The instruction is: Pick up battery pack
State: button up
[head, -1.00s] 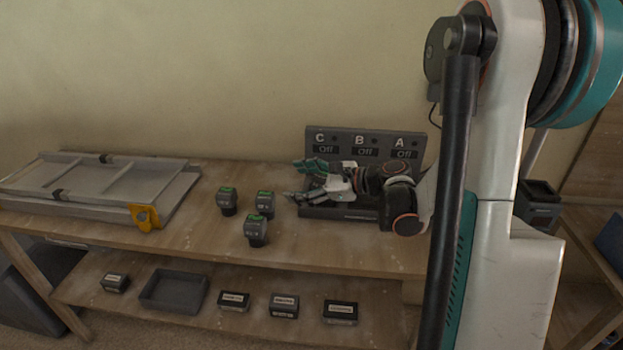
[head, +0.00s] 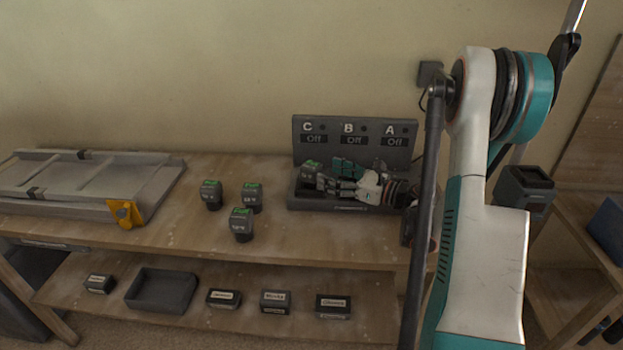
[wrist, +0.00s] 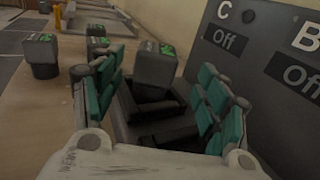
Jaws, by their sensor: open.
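A dark grey battery pack (head: 311,169) with a green-marked top stands in the left slot of the charger (head: 353,207), under letter C. It also shows in the wrist view (wrist: 155,66), ahead and between the finger lines. Three similar packs (head: 211,194), (head: 252,197), (head: 241,223) stand on the bench to the left. My gripper (head: 333,177) is over the charger, just right of the pack in slot C, fingers pointing left. In the wrist view my gripper (wrist: 160,95) is open and empty, teal pads apart. Contact with the pack cannot be told.
The charger's back panel (head: 353,140) reads Off at C, B and A. A grey metal frame with a yellow piece (head: 124,213) lies on the bench's left. The lower shelf holds a dark tray (head: 161,291) and several labelled boxes. The bench front centre is clear.

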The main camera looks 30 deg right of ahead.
aim_at(319, 168)
jog(key=shift+r+b+x, duration=0.2)
jog(key=shift+b+x, duration=0.35)
jog(key=shift+x, duration=1.2)
jog(key=shift+r+b+x, duration=0.15)
jog(key=shift+b+x, duration=0.35)
jog(key=shift+x, duration=1.25)
jog(key=shift+s+a, duration=0.15)
jog(key=c, duration=1.5)
jog(key=shift+r, duration=0.15)
